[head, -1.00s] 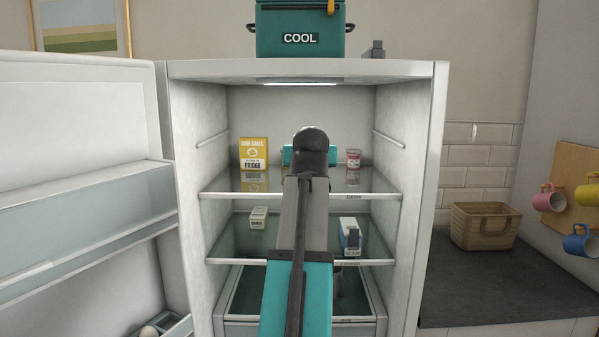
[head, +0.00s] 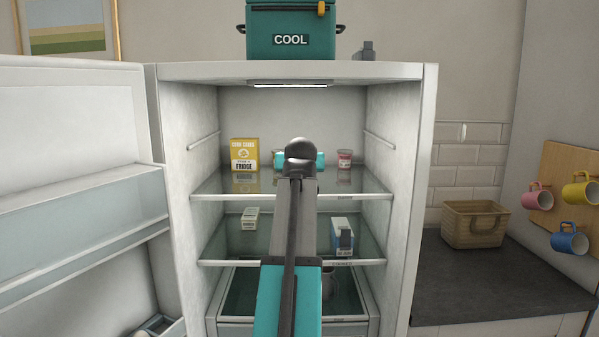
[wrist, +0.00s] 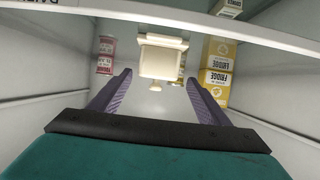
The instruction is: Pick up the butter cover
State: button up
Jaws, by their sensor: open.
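The butter cover (wrist: 163,62) is a cream block in the wrist view, which shows the fridge upside down. A small knob (wrist: 155,86) shows at its top, on the lower side in this picture. It sits on a cream base (wrist: 162,39). My gripper (wrist: 158,77) is open, its two purple fingers spread to either side of the cover in the picture. I cannot tell whether the tips reach past its near face. In the head view my arm hides the cover, and only the teal body of my gripper shows at the upper shelf.
On the upper shelf (head: 215,188), a yellow carton (head: 244,153) stands left and a red-and-white tub (head: 344,158) right. The lower shelf holds a small carton (head: 250,218) and a blue-and-white carton (head: 342,236). Fridge walls and the open door (head: 75,130) bound the space.

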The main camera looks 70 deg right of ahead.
jog(key=shift+x, duration=0.9)
jog(key=shift+d, duration=0.1)
jog(key=shift+p+x, duration=0.8)
jog(key=shift+x, duration=1.2)
jog(key=shift+d+f, duration=0.25)
jog(key=shift+d, duration=0.25)
jog(key=shift+c, duration=0.4)
jog(key=c, duration=1.2)
jog(key=shift+o, duration=0.2)
jog(key=shift+r, duration=0.1)
